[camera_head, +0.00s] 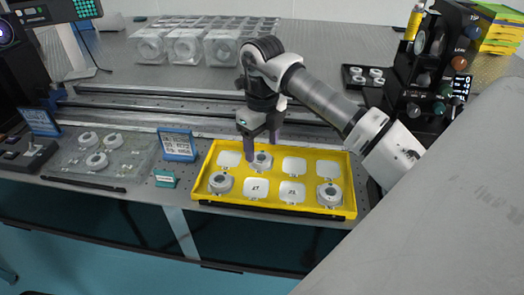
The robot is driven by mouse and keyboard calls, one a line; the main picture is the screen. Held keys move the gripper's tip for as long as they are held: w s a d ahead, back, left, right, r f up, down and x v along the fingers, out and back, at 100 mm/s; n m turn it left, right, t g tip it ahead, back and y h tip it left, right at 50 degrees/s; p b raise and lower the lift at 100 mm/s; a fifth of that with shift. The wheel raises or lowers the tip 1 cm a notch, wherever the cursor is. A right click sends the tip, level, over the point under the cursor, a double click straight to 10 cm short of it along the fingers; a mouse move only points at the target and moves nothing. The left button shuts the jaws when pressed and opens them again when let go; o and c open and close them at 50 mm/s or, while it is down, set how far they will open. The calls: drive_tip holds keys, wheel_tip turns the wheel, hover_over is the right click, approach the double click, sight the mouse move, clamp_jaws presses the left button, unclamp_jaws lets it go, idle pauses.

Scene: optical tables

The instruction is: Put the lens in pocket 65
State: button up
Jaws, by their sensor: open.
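A yellow tray (352,200) sits on the optical table, with two rows of pockets. Several show white squares with markings too small to read surely, so I cannot tell which is pocket 65. A round grey lens (261,160) is in the back row, second from the left. My gripper (261,148) is over this lens, pointing down, with its fingers apart on either side of it. I cannot tell whether they touch it. Other round lenses sit in the front-left pocket (220,182) and the front-right pocket (329,194).
A clear tray (130,172) with several round parts lies at the left. Blue-framed displays (178,145) and a small teal block (165,179) stand left of the yellow tray. Rails (180,108) run behind it. A dark instrument stack (440,60) stands at the back right.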

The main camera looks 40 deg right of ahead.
sight(262, 157)
wheel_tip(262, 157, up, 9)
